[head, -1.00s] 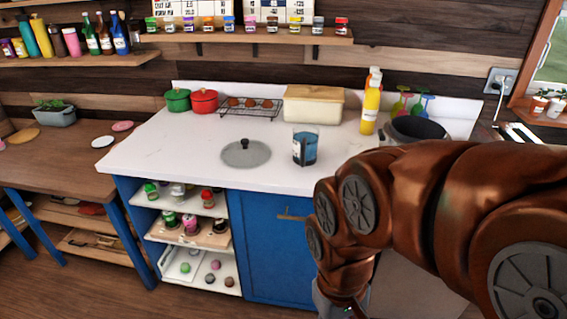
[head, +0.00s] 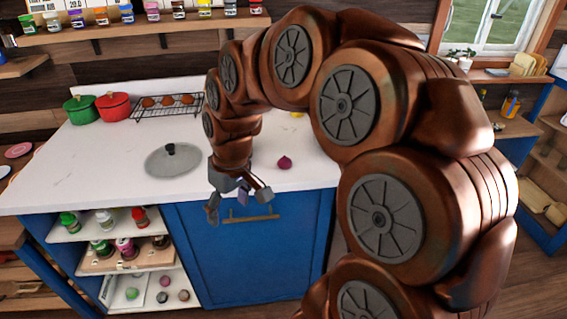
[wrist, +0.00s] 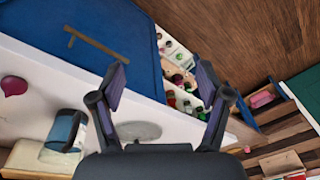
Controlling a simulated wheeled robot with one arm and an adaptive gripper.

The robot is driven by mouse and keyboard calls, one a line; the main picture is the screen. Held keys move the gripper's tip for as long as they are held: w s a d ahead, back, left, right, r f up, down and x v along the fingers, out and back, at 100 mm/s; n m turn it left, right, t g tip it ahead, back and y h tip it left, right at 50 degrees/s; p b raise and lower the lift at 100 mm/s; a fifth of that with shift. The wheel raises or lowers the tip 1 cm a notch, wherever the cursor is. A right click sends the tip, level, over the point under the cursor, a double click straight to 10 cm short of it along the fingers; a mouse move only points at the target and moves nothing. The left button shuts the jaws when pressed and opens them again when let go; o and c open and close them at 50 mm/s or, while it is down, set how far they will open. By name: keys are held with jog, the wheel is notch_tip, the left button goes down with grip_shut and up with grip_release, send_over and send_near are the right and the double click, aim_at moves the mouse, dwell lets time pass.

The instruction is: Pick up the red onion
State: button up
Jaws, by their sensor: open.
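The red onion (head: 284,162) is a small purple-red bulb on the white countertop near its front edge. It also shows at the far left of the wrist view (wrist: 14,86). My gripper (head: 238,204) points down in front of the counter's front edge, left of the onion and apart from it. In the wrist view my gripper (wrist: 160,82) has its two fingers spread wide with nothing between them.
A grey lid (head: 174,160) lies on the counter left of my gripper. Red (head: 114,106) and green (head: 81,110) pots and a wire rack (head: 168,104) stand behind. A blue-banded container (wrist: 66,130) is near the onion. Blue cabinet (head: 245,255) below.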

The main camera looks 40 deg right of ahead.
jog(key=w+d+t, duration=0.2)
jog(key=w+d, duration=0.5)
jog(key=d, duration=0.6)
jog(key=m+t+h, duration=0.1)
jog(key=m, duration=0.1)
send_over(287, 159)
jog(key=s, duration=0.3)
jog(key=shift+w+a+f, duration=0.15)
jog(key=shift+a+f, duration=0.05)
jog(key=shift+f, duration=0.4)
jog(key=shift+w+a+f, duration=0.1)
jog(key=shift+a+f, duration=0.1)
jog(key=shift+f, duration=0.4)
jog(key=shift+d+p+x, duration=0.2)
jog(key=shift+p+x, duration=0.6)
jog(key=shift+x, duration=1.05)
jog(key=shift+d+p+x, duration=0.15)
jog(key=shift+p+x, duration=0.65)
jog(key=shift+x, duration=1.1)
jog(key=shift+c, duration=0.3)
jog(key=c, duration=1.2)
